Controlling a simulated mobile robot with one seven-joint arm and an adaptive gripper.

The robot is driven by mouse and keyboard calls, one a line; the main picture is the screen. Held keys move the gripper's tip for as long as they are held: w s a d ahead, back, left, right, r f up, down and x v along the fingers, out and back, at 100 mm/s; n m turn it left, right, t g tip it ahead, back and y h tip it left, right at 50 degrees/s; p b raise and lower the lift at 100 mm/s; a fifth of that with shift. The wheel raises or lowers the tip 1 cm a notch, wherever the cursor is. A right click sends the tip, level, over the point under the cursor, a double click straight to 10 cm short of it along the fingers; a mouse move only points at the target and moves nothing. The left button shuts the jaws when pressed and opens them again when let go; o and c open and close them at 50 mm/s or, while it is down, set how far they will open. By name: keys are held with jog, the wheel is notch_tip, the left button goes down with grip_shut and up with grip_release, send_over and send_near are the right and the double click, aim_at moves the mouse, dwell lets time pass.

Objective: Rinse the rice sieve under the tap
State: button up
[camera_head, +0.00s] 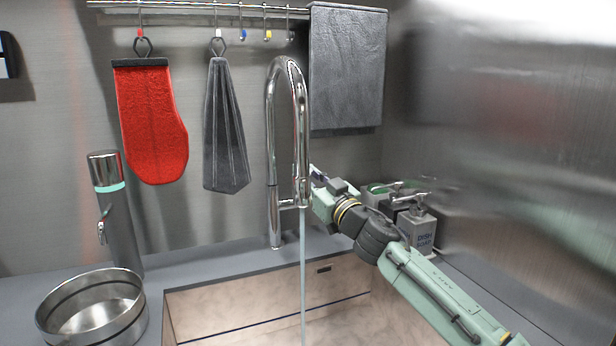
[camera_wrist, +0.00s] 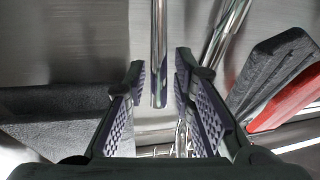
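The round steel sieve (camera_head: 120,325) sits on the counter at the lower left of the head view, left of the sink. It appears empty and stands apart from my gripper. The chrome tap (camera_head: 272,130) stands behind the sink, and a thin stream of water (camera_head: 303,270) runs from its spout into the sink. My gripper (camera_head: 315,180) is at the right of the spout's lower end. In the wrist view my gripper (camera_wrist: 160,82) is open, with a chrome bar (camera_wrist: 158,50) of the tap showing between its fingers. I cannot tell whether they touch it.
A red mitt (camera_head: 152,125), a folded grey cloth (camera_head: 224,130) and a grey towel (camera_head: 347,70) hang from a rail behind. A steel cylinder (camera_head: 116,215) stands behind the sieve. Soap dispensers (camera_head: 415,230) stand at the right. The visible part of the sink (camera_head: 240,300) is clear.

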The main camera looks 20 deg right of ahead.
jog(key=shift+o, duration=0.5)
jog(key=shift+s+d+f, duration=0.1)
jog(key=shift+s+d, duration=0.05)
jog(key=shift+s, duration=0.05)
jog(key=v, duration=1.1)
jog(key=shift+s, duration=0.3)
jog(key=shift+f, duration=0.1)
